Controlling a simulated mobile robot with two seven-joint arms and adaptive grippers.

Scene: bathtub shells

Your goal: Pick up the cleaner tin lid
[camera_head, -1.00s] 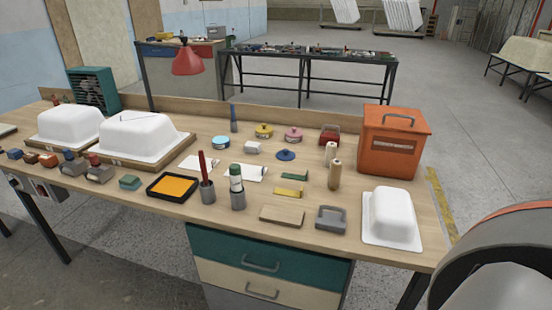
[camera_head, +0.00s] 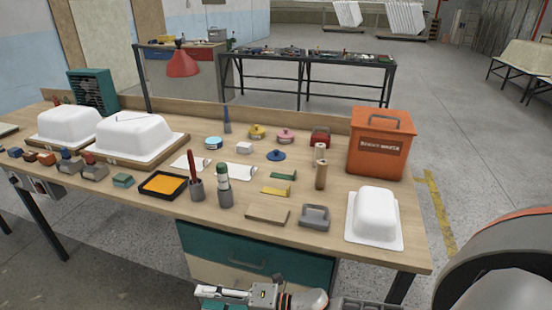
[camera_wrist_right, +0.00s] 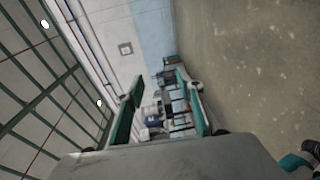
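A dark blue round lid with a small knob (camera_head: 276,155) lies flat on the workbench, apart from the tins; it looks like the cleaner tin lid, but I cannot read any label. An uncovered-looking light blue tin (camera_head: 213,143) stands to its left. A yellow tin (camera_head: 257,132) and a pink tin (camera_head: 286,136) stand behind it. My right gripper (camera_head: 207,294) is low at the bottom edge, in front of the drawers and well away from the lid. In the wrist view its green-sided fingers (camera_wrist_right: 162,88) are apart with nothing between them. My left gripper is out of view.
The wooden workbench (camera_head: 330,228) is crowded. A dark cup with a red-handled tool (camera_head: 195,180), a bottle (camera_head: 223,182) and a tan cylinder (camera_head: 321,173) stand upright nearer me. An orange box (camera_head: 380,145) and a white shell (camera_head: 375,212) stand at the right.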

